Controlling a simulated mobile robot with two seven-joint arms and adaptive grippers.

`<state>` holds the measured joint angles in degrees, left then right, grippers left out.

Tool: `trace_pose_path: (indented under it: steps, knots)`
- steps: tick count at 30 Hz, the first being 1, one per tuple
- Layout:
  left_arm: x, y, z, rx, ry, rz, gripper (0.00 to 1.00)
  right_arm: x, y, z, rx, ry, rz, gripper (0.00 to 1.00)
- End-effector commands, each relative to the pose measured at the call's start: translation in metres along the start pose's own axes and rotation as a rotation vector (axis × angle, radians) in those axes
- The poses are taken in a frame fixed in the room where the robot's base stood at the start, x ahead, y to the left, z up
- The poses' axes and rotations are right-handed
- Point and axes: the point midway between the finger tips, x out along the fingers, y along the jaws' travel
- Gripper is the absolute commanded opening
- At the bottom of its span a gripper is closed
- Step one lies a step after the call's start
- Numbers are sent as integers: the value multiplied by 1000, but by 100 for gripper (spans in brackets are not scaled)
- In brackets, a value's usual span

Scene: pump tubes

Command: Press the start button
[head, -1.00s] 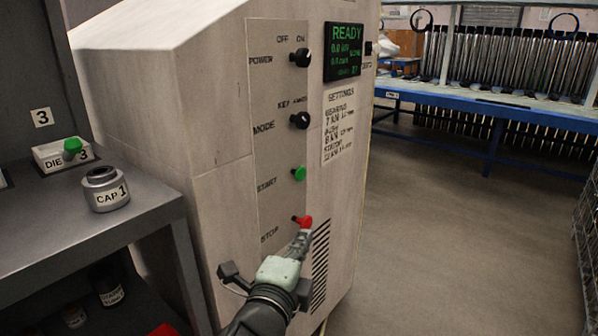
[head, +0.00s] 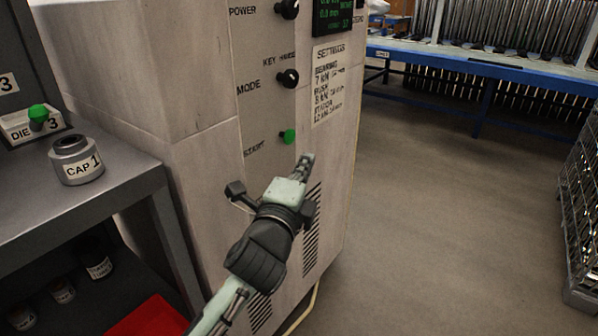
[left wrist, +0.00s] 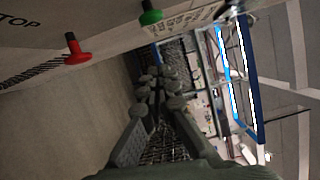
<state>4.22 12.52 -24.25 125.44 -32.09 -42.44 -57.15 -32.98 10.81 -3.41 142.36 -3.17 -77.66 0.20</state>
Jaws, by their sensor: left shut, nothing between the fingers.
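The green start button (head: 288,136) sticks out from the cream machine panel, beside the START label, in the head view. It also shows at the top of the left wrist view (left wrist: 150,14). My left gripper (head: 306,160) is shut and empty, just below and right of the start button and apart from it. Its closed fingers show in the left wrist view (left wrist: 158,85). The red stop button (left wrist: 74,48) is at the upper left there, and my gripper hides it in the head view. My right gripper is not in view.
Black POWER (head: 287,9) and MODE (head: 288,77) knobs sit above the start button. A grey bench (head: 120,190) with a CAP 1 jar (head: 77,160) stands at left. A wire cage (head: 580,215) is at far right. The floor between is clear.

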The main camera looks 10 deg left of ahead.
Motion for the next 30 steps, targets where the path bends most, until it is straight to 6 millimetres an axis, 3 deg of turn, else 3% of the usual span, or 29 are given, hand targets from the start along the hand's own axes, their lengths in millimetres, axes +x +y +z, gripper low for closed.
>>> trace_pose_path:
  steps: [7,10,15,30]
  knots:
    - [54,-1,1,0,-2,-1,0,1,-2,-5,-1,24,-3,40]
    - [54,0,20,4,-3,0,0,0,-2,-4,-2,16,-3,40]
    - [58,0,35,1,-1,1,0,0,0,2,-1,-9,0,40]
    - [60,-1,41,1,-1,1,0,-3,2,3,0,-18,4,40]
